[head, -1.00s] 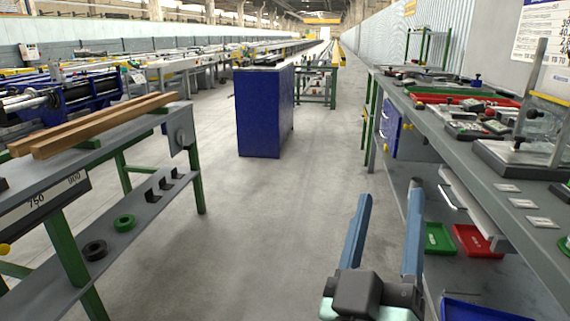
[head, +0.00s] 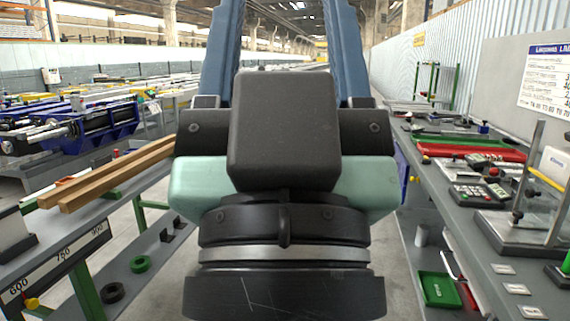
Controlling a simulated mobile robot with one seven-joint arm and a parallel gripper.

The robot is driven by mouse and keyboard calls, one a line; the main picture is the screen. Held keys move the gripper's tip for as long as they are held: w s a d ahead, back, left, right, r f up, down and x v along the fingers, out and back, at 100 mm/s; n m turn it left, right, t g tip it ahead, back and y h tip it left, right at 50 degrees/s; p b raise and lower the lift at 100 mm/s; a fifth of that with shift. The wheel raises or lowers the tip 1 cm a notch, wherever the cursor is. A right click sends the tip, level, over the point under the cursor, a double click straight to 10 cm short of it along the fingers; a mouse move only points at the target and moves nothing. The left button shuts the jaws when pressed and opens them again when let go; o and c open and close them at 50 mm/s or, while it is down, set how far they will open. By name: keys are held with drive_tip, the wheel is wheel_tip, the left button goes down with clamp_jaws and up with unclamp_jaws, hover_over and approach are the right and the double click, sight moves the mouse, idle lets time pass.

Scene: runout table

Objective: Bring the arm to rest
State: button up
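My gripper (head: 285,22) fills the middle of the head view, close to the camera and pointing up and away. Its two blue fingers stand wide apart, with only the distant hall showing between them. The fingertips run to or past the top edge of the view. The black and pale green gripper body and dark wrist hide the aisle behind them. I see nothing held.
On the left, a bench carries two wooden bars (head: 110,175), with black and green rings on its lower shelf (head: 150,285). On the right, a grey workbench (head: 450,212) holds red trays, instruments and a stand. The gripper touches neither bench visibly.

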wheel_tip(320, 180, up, 18)
drive_tip(key=p, duration=1.5)
drive_tip(key=shift+p, duration=0.4)
